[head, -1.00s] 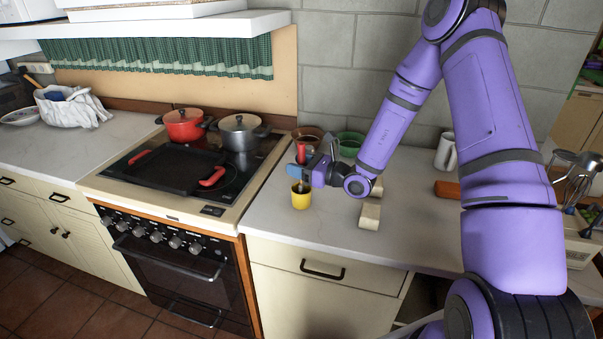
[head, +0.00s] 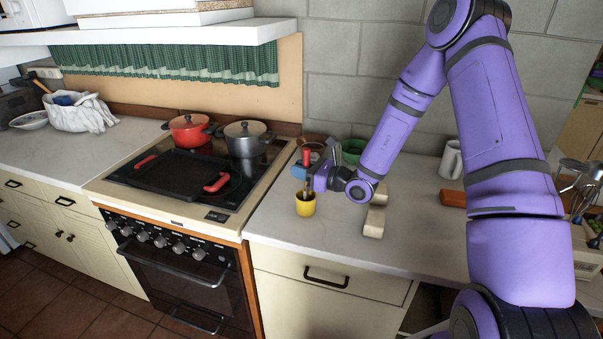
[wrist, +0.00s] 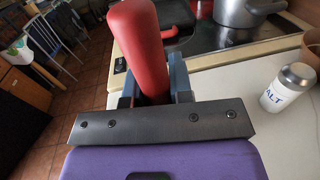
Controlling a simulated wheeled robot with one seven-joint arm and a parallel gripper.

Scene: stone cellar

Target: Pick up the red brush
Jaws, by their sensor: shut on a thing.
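The red brush shows its red handle (head: 306,157) upright above a yellow cup (head: 306,207) on the counter. In the wrist view the thick red handle (wrist: 139,40) rises between the two fingers. My gripper (head: 307,173) is shut on the brush, just above the cup's rim; it also shows in the wrist view (wrist: 153,88). The brush's lower end is at the cup's mouth and mostly hidden. I cannot tell how deep it sits in the cup.
The stove with a black griddle (head: 178,175), a red pot (head: 189,132) and a grey pot (head: 245,140) lies left. Pale blocks (head: 374,222), a green bowl (head: 353,152), a white mug (head: 451,160) and a salt shaker (wrist: 287,90) stand near. The counter's front is clear.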

